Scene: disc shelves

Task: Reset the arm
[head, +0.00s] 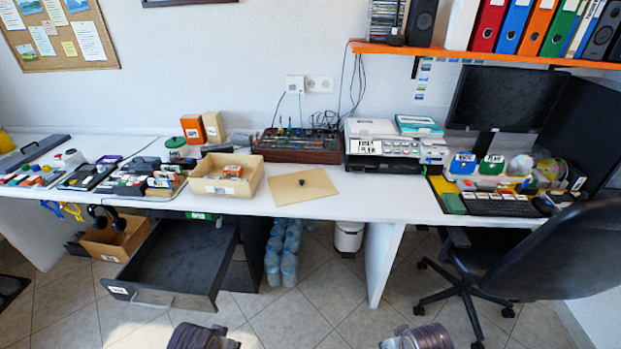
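Only a rounded brownish part of my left arm shows at the bottom edge, left of centre. A similar part of my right arm shows at the bottom edge, right of centre. Both are cut off by the frame, stand in front of the desk and are apart from it. No gripper fingers can be made out on either side, and nothing held can be seen.
A long white desk (376,207) spans the view, crowded with small items. An open dark drawer (175,262) juts out at left. A cardboard box (114,236) stands beside it. An office chair (545,255) stands at right. The tiled floor (310,300) is clear in the middle.

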